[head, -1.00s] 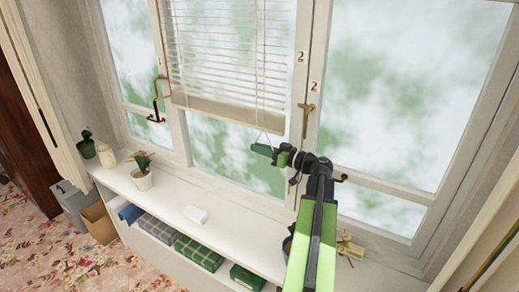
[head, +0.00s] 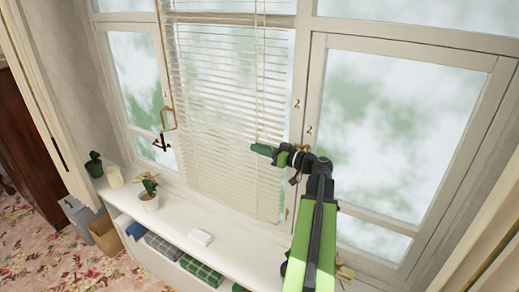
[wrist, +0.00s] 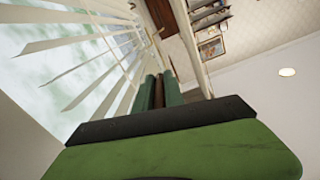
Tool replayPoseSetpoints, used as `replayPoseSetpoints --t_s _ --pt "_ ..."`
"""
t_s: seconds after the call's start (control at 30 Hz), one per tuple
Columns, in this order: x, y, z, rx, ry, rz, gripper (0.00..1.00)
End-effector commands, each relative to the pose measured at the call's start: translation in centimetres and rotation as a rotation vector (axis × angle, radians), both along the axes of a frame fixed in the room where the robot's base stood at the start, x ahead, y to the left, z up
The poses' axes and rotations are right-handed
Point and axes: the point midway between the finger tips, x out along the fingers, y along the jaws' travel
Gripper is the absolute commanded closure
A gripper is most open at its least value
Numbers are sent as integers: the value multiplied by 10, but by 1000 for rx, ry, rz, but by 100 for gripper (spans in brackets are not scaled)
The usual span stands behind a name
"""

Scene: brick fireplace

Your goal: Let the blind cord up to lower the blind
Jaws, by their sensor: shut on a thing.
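The slatted cream blind (head: 225,110) hangs over the middle window pane. Its bottom edge is low, close above the white sill. The thin blind cord (head: 258,85) runs down the right part of the blind to my gripper (head: 262,149), in front of the slats. My gripper is shut, and in the wrist view a narrow brown piece (wrist: 158,95), seemingly the cord's end pull, sits between its green fingers. The blind's slats show at the left of the wrist view (wrist: 85,45). The cord's end is hidden by the fingers in the head view.
Folded cloths (head: 165,248) lie on the shelf below.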

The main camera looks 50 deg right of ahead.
Motion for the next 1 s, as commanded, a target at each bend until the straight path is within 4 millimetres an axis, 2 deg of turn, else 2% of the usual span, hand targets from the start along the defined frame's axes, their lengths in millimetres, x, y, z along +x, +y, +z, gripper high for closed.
replayPoseSetpoints --t_s 0.03,0.13,0.53,0.57,0.7,1.0 --pt "0 0 20 0 -1 1 100" --pt "0 0 30 1 -2 1 100" --pt "0 0 30 0 -1 2 100" --pt "0 1 30 0 -1 2 84" --pt "0 0 29 0 -1 1 65" --pt "0 0 28 0 -1 0 65"
